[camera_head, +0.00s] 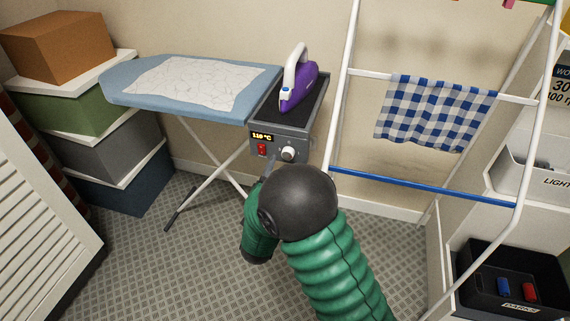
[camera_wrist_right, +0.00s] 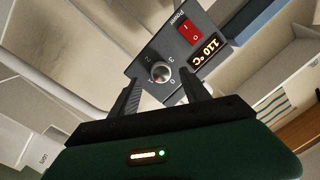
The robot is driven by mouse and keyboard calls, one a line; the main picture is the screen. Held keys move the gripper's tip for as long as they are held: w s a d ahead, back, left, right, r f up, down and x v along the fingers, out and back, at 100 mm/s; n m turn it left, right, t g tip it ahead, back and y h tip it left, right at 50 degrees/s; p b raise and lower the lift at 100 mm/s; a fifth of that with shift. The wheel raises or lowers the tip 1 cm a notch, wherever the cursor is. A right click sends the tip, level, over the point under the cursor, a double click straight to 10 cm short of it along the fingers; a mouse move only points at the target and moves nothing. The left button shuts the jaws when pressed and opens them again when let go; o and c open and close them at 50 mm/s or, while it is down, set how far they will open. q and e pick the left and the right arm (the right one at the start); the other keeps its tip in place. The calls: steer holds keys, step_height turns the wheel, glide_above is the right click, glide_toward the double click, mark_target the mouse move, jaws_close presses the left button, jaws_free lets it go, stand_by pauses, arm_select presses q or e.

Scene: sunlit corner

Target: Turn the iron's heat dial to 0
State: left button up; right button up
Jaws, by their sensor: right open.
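The heat dial (camera_head: 288,154) is a pale round knob on the front of the grey iron station (camera_head: 262,130). A lit display (camera_head: 262,136) reads 110 °C. My right gripper (camera_wrist_right: 160,84) is open, one finger on each side of the dial, and I see no clear contact. In the head view my dark wrist and green sleeve hide most of this gripper. The purple iron (camera_head: 299,88) stands on the station. My left gripper is out of view.
A red power switch (camera_wrist_right: 191,30) sits beside the display. The blue ironing board (camera_head: 150,97) with a pale cloth adjoins the station. A white drying rack (camera_head: 346,95) with a checked towel (camera_head: 437,112) stands close on the right. Stacked boxes (camera_head: 88,150) stand at left.

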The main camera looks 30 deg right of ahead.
mark_target(286, 157)
steer(key=x, duration=0.3)
steer(key=shift+w+d, duration=0.25)
steer(key=shift+d, duration=0.05)
jaws_close()
